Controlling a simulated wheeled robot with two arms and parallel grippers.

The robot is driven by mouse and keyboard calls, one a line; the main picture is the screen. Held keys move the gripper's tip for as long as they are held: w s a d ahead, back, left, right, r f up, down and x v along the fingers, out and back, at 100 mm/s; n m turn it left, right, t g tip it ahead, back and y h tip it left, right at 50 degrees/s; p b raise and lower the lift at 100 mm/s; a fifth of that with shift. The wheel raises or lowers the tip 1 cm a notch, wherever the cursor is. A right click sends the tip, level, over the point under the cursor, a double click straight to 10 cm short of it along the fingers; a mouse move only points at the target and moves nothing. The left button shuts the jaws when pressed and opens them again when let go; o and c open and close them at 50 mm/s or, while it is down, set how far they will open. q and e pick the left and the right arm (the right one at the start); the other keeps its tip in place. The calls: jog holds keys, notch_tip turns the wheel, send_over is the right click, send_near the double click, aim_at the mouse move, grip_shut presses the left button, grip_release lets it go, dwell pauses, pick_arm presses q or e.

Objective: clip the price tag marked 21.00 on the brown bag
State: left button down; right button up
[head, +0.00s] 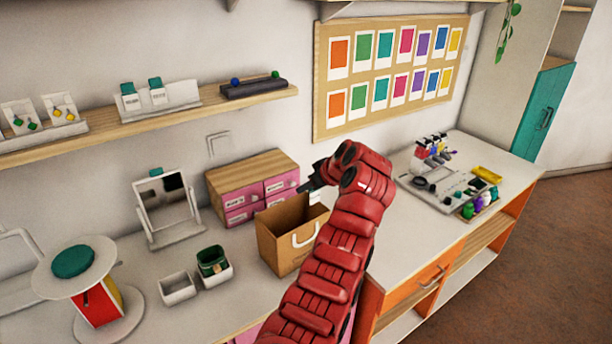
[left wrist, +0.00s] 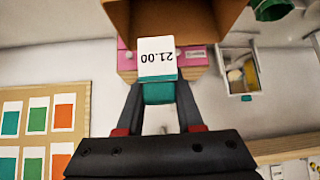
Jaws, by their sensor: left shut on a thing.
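The brown bag (head: 280,248) stands upright and open on the counter, with a pale handle on its front. My left gripper (head: 308,186) is above its back right rim, partly hidden by my red arm. In the left wrist view the gripper (left wrist: 160,95) is shut on the teal clip of a white price tag (left wrist: 157,56). The tag reads 21.00, upside down in that view. It overlaps the edge of the brown bag (left wrist: 180,18); I cannot tell whether they touch. The tag's white card (head: 315,197) shows small under the gripper in the head view. My right gripper is out of view.
A pink-fronted drawer box (head: 250,170) stands behind the bag. A mirror (head: 165,208), small white bins (head: 178,288) and a round turntable stand (head: 74,262) are to the left. A tool tray (head: 450,188) lies to the right. A shelf (head: 150,123) runs above.

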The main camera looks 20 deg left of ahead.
pick_arm(q)
notch_tip(320, 180, down, 6)
jog(key=shift+d+r+b, duration=0.1)
jog(key=shift+r+b, duration=0.15)
jog(key=shift+b, duration=0.4)
jog(key=shift+s, duration=0.1)
jog(key=shift+b, duration=0.7)
dwell(0.7)
jog(key=shift+b, duration=0.35)
jog(key=shift+f, duration=0.2)
dwell(0.4)
jog(key=shift+f+b, duration=0.35)
jog(key=shift+b, duration=0.15)
